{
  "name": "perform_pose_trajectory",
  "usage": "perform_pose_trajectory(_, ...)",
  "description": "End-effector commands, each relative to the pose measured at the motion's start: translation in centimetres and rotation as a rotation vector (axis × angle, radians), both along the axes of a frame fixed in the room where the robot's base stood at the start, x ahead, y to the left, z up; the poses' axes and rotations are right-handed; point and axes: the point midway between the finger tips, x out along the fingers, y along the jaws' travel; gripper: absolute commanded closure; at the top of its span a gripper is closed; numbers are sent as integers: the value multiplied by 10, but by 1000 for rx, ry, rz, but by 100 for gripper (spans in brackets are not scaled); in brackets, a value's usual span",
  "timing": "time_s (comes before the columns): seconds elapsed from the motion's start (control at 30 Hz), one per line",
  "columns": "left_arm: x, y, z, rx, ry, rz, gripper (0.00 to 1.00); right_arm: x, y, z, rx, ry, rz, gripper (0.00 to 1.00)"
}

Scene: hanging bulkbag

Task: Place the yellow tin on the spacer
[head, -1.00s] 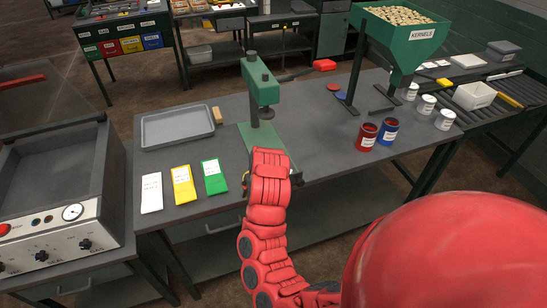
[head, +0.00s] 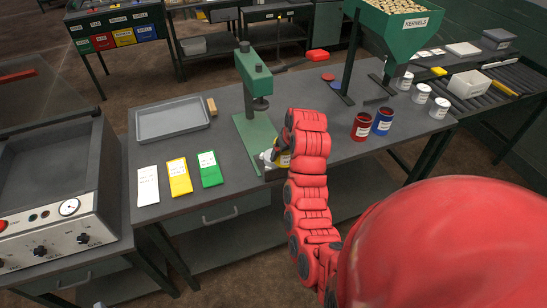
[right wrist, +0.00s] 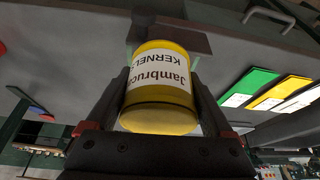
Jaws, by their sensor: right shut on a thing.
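The yellow tin (right wrist: 158,88) with a white label reading "KERNELS" is between the fingers of my right gripper (right wrist: 160,100), which is shut on it. In the head view only a small yellow part of the tin (head: 284,160) shows beside my right gripper (head: 273,157), partly hidden by my red arm. Both are at the table's front edge, just in front of the green press (head: 254,100). I cannot tell for sure which thing is the spacer; a small tan block (head: 212,107) lies between the grey tray and the press. My left gripper is not in view.
The grey tray (head: 172,119) is left of the press. White, yellow (head: 179,177) and green packets lie at the front left. A red tin (head: 362,127), a blue tin (head: 383,122) and several white tins stand at right, near the green kernel hopper (head: 397,30).

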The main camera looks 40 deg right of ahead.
Motion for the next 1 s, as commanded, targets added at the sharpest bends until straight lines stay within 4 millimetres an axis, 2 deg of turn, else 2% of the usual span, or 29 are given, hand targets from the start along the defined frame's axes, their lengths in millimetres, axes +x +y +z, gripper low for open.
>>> perform_pose_trajectory(0.07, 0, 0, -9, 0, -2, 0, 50, 17, -1, -4, 0, 4, 3, 77)
perform_pose_trajectory(0.13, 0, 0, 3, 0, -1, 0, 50, 28, -2, 3, 3, 5, 2, 77)
perform_pose_trajectory(0.2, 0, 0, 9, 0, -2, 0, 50, 38, -3, 2, 5, 6, 2, 77)
perform_pose_trajectory(0.4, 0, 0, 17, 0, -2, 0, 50, 62, -6, -1, 1, 3, 0, 77)
perform_pose_trajectory(0.67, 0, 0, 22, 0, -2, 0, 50, 72, -6, -5, 0, 0, -1, 77)
perform_pose_trajectory(0.83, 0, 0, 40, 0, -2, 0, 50, 70, -5, -22, 5, 6, 1, 77)
perform_pose_trajectory(1.0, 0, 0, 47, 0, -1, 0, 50, 71, -4, -39, 4, 5, 1, 77)
